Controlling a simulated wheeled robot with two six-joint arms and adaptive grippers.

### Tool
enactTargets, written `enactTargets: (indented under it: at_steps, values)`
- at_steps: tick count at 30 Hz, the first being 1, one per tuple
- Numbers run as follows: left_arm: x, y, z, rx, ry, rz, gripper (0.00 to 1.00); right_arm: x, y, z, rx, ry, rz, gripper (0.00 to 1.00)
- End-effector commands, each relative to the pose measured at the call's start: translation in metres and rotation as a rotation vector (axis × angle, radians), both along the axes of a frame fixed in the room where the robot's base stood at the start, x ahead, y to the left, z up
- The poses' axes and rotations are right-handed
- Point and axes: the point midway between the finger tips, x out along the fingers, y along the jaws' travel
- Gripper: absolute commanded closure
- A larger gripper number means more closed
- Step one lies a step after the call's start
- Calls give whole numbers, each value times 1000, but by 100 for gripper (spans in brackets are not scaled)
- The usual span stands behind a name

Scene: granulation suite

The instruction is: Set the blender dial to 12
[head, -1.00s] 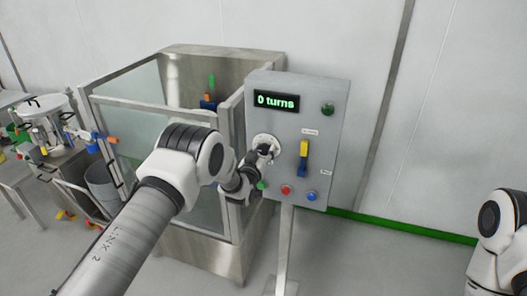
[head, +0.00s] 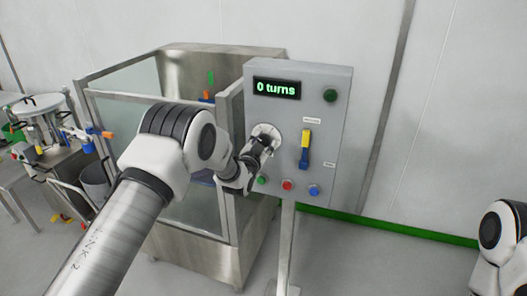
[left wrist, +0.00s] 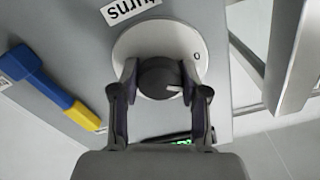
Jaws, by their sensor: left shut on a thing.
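The blender dial is a dark round knob (left wrist: 158,74) on a white disc (left wrist: 135,45) on the grey control panel. The disc (head: 267,130) also shows in the head view. My left gripper (left wrist: 158,88) is shut on the knob, one finger on each side. In the head view my left gripper (head: 260,147) hides most of the knob. A white pointer mark shows on the knob's lower right in the left wrist view, and a "0" is printed on the disc nearby. The panel display (head: 276,89) reads "0 turns". My right gripper is not in view.
A blue and yellow switch handle (head: 304,149) sits right of the dial. Green (head: 262,180), red (head: 287,185) and blue (head: 313,190) buttons line the panel's lower edge. A metal-framed glass enclosure (head: 165,130) stands behind and left of the panel (head: 335,125).

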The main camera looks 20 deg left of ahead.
Motion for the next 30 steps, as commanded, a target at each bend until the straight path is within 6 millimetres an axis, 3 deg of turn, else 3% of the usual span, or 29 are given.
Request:
enactTargets:
  at_steps: [1, 9, 30]
  values:
    - [0, 0, -5, 40, -4, 0, 90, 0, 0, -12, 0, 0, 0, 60]
    - [0, 0, -5, 296, -12, 0, 90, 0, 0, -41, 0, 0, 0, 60]
    - [0, 0, -3, 960, -34, 1, 90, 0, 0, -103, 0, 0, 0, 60]
